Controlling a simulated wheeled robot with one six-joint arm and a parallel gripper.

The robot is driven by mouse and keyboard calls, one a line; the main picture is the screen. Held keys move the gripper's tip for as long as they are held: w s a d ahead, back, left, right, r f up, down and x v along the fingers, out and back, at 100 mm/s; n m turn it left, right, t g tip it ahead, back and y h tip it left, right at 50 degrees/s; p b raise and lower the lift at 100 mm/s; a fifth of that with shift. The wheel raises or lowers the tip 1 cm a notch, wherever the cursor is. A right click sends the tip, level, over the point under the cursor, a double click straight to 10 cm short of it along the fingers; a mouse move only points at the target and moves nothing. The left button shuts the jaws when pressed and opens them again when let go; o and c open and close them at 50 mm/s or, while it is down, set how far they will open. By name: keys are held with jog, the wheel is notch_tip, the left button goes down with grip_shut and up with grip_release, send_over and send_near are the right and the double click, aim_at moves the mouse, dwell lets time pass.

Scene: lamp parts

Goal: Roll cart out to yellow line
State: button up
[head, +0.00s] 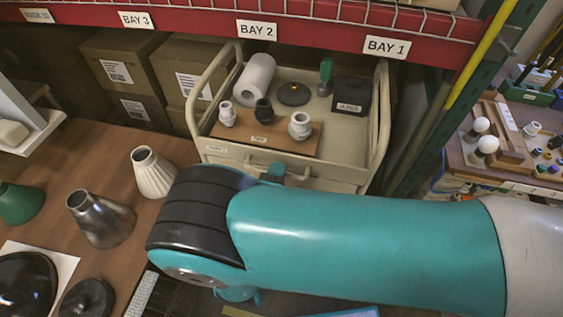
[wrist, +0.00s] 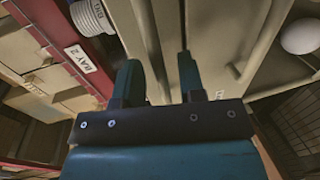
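The beige cart (head: 215,150) stands under the red rack beam, between the cardboard boxes and the green rack upright. It has looped side rails and a front with a pull handle. My gripper (head: 277,174) is mostly hidden behind my teal arm; a small teal part shows close to the cart's front handle. In the wrist view my gripper's two teal fingers (wrist: 160,80) are apart, with beige surfaces of the cart (wrist: 222,45) beyond and between them. I cannot tell whether they touch the handle. No yellow line on the floor is visible.
The cart carries a wooden block with white and dark fittings (head: 265,135), a white roll (head: 255,80) and a black box (head: 352,95). A brown bench (head: 120,165) with lamp shades lies left. A yellow diagonal pole (head: 480,52) and another parts bench (head: 470,160) are right.

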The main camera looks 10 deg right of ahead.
jog(key=shift+w+d+f, duration=0.1)
jog(key=shift+w+d, duration=0.1)
jog(key=shift+w, duration=0.3)
jog(key=shift+d, duration=0.1)
grip_shut()
jog(key=shift+s, duration=0.1)
